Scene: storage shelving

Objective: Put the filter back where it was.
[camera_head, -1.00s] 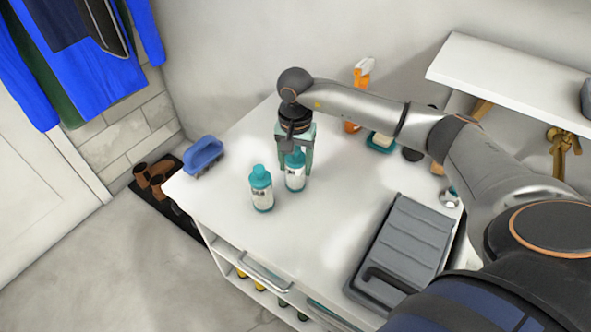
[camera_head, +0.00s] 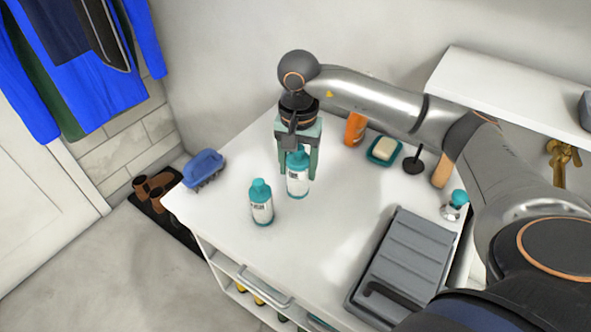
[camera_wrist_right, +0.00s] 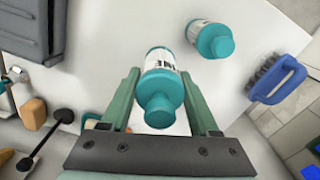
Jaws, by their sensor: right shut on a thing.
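I see nothing plainly recognisable as a filter. My right gripper (camera_head: 298,172) is over the white counter, its green fingers on both sides of a white bottle with a teal cap (camera_head: 298,184), shut on it. In the right wrist view this bottle (camera_wrist_right: 162,88) is upright between the fingers (camera_wrist_right: 162,105). I cannot tell whether its base touches the counter. A second, similar bottle (camera_head: 261,205) stands to its left and nearer the front, apart from it; it also shows in the right wrist view (camera_wrist_right: 212,40). My left gripper is not in view.
The white counter (camera_head: 240,250) holds a blue brush (camera_head: 204,168) at left, an orange bottle (camera_head: 355,129) and soap dish (camera_head: 383,151) behind, and a grey ridged case (camera_head: 405,260) at right. A white shelf (camera_head: 515,90) juts out at back right. The counter's middle is clear.

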